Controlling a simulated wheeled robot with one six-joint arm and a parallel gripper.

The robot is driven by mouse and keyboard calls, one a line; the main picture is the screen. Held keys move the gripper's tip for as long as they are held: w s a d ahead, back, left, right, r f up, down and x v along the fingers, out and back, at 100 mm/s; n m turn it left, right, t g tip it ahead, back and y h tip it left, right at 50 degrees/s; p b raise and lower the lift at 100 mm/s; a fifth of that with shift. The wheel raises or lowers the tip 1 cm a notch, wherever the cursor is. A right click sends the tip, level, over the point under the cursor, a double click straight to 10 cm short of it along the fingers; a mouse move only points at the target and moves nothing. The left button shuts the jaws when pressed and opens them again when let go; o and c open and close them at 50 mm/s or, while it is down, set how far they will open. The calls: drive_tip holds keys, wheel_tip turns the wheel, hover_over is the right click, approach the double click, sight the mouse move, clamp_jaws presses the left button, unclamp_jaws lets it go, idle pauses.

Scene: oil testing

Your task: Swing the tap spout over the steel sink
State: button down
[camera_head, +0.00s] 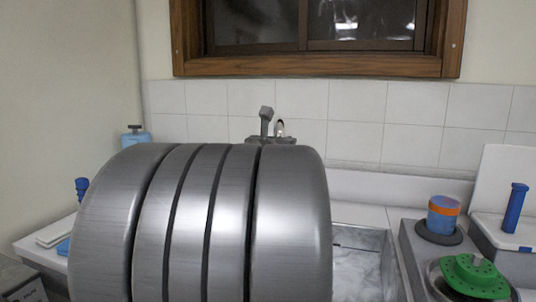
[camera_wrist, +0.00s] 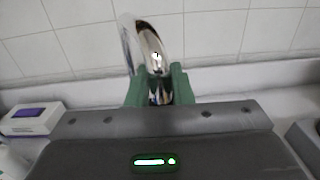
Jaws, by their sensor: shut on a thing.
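The chrome tap spout (camera_wrist: 150,44) rises between the green fingers of my gripper (camera_wrist: 159,86) in the wrist view. My gripper is shut on it low down, and the spout curves up in front of the tiled wall. In the head view only a small chrome curve of the tap spout (camera_head: 280,126) shows, beside a grey part near the wall. My large steel arm link hides most of the tap and my fingers there. The steel sink (camera_head: 362,266) shows only in part, right of my arm link. The spout's outlet and its position over the sink are hard to tell.
On the right are a grey unit with an orange and blue jar (camera_head: 443,216) and a green perforated disc (camera_head: 472,275). A blue-handled item (camera_head: 515,208) stands farther right. A white and purple box (camera_wrist: 33,119) lies left of my gripper. The tiled wall is close behind.

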drive_tip(key=d+b, duration=0.4)
drive_tip(key=d, duration=0.3)
drive_tip(key=shift+w+d+b, duration=0.15)
drive_tip(key=shift+w+b, duration=0.2)
drive_tip(key=shift+r, duration=0.15)
drive_tip(key=c, duration=1.7)
unclamp_jaws()
drive_tip(key=o, duration=0.4)
drive_tip(key=shift+d, duration=0.25)
drive_tip(key=shift+c, duration=0.2)
drive_tip(key=shift+a, duration=0.1)
